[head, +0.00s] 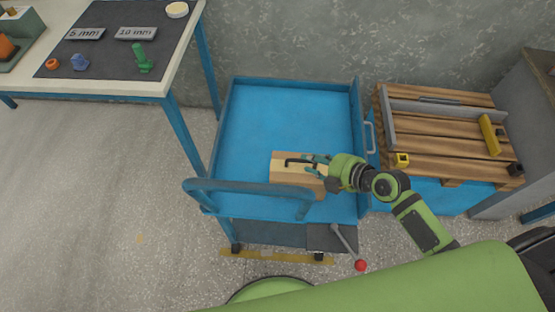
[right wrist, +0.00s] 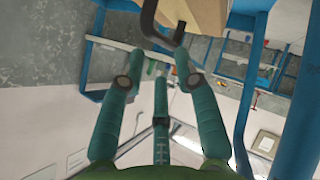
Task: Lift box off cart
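A light wooden box (head: 292,178) with a black handle (head: 297,161) on top sits on the deck of the blue cart (head: 262,120), near its front right. My right gripper (head: 313,164) reaches in from the right, with its teal fingers over the box at the handle's right end. In the right wrist view, the fingers of the gripper (right wrist: 158,52) stand apart. The dark handle (right wrist: 149,28) lies at the fingertips, and part of the box (right wrist: 195,12) shows above. I cannot tell whether the fingers touch the handle. My left gripper is not in view.
The cart's blue push bar (head: 250,188) crosses in front of the box. A wooden pallet (head: 440,145) stands on the right and a workbench (head: 105,82) on the left. A red-knobbed lever (head: 360,265) is at the cart's front. The deck's rear is clear.

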